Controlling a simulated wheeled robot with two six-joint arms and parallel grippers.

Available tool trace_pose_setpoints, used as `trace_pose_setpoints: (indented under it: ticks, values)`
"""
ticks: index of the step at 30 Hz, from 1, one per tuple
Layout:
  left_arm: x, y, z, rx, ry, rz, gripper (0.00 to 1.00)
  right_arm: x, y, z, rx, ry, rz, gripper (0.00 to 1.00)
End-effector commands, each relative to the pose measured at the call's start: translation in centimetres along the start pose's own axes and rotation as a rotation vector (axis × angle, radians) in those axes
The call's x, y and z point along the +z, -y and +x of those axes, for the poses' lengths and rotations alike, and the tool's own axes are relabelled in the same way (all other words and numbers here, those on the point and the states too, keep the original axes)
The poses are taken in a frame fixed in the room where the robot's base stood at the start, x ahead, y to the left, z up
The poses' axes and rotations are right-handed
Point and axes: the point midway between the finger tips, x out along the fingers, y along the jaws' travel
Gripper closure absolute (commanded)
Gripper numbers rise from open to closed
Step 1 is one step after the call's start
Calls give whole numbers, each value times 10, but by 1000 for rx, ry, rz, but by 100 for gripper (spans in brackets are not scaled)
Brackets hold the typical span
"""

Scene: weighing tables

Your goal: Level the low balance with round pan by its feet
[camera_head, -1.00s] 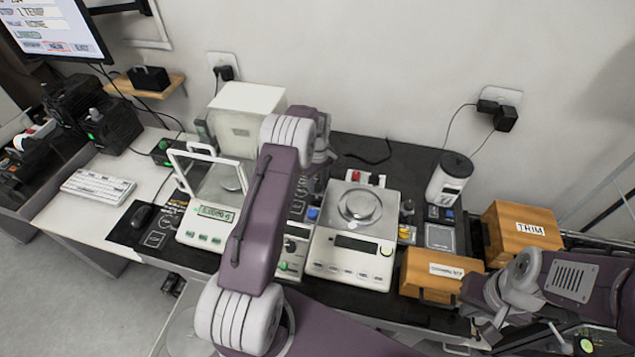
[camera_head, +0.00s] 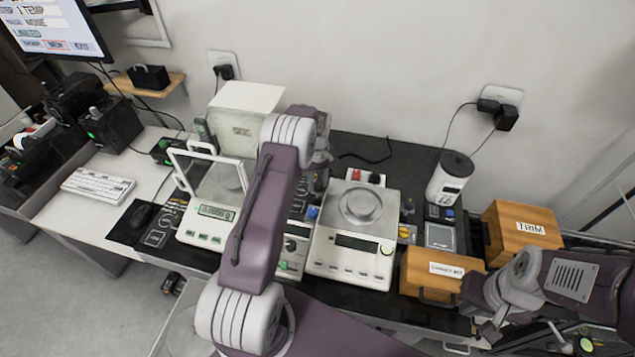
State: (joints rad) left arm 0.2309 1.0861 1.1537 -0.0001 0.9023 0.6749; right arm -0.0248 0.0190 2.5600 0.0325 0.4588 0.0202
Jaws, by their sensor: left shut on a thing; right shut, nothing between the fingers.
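The low balance with a round pan (camera_head: 361,207) stands on the dark bench mat, right of the middle. Its grey-white body (camera_head: 349,269) has a dark display and a row of buttons at the front. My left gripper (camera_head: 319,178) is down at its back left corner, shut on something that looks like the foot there. The wrist and arm hide its fingertips and the foot. My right gripper (camera_head: 488,338) is shut and empty, low at the right, in front of the wooden boxes and away from the balance.
A draft-shield balance (camera_head: 207,227) stands left of my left arm, with a white box (camera_head: 245,110) behind it. Right of the low balance are a white canister (camera_head: 449,180), a wooden box (camera_head: 437,278) and a TRIM box (camera_head: 522,228). Little free room lies between them.

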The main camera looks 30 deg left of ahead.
Motion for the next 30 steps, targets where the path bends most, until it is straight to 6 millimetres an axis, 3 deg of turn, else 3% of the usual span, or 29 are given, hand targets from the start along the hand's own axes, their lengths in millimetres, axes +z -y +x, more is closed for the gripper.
trace_pose_setpoints:
  ticks: [1,2,10,16,27,30]
  values:
    - [0,0,-1,1,-1,-1,67,0,0,0,0,0,0,100]
    - [0,0,-1,1,-1,-1,61,0,0,0,0,0,0,100]
    - [0,0,0,1,0,-16,61,0,0,0,0,0,0,100]
    - [0,0,-3,2,-2,-270,61,0,0,1,0,0,0,100]
    - [-3,3,-98,3,-3,-263,61,1,0,7,0,0,0,100]
    - [-12,27,-86,-29,31,-315,61,-1,0,-8,0,0,0,100]
